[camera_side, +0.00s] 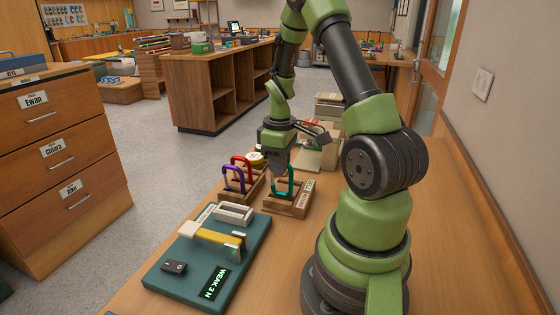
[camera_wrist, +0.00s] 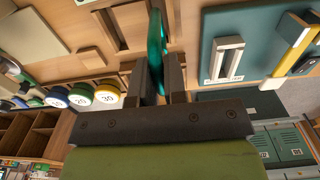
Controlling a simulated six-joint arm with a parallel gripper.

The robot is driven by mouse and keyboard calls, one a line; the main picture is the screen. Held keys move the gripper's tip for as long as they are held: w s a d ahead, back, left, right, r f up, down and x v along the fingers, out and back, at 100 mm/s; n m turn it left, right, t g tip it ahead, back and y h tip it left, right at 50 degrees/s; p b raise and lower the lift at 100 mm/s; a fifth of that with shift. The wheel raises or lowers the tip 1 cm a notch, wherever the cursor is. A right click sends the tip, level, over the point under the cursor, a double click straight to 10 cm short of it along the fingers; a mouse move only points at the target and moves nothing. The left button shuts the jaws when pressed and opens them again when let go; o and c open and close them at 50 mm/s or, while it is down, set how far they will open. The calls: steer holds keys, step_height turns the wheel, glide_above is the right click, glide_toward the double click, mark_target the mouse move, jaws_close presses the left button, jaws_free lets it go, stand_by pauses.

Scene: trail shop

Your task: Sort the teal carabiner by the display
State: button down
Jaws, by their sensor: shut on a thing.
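My gripper (camera_side: 279,166) points down over the work table and is shut on the teal carabiner (camera_side: 290,183). The carabiner stands upright, its lower end at the right-hand wooden rack (camera_side: 287,207); I cannot tell if it rests in a slot. In the wrist view the teal carabiner (camera_wrist: 154,50) shows edge-on between the fingers of my gripper (camera_wrist: 162,75). The display (camera_side: 215,284) reads "WEAK 3 N" and sits on a dark teal test board (camera_side: 178,262) at the front left.
A second rack (camera_side: 246,194) left of my gripper holds a purple carabiner (camera_side: 234,178) and a red one (camera_side: 243,163). The board carries a yellow bar (camera_side: 215,236) and a black switch (camera_side: 174,267). Numbered round weights (camera_wrist: 106,95) show in the wrist view. The table's right side is clear.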

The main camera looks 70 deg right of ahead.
steer(key=shift+f, duration=1.05)
steer(key=shift+f, duration=0.15)
stand_by(0.4)
steer(key=c, duration=0.6)
jaws_free()
steer(key=shift+r, duration=4.1)
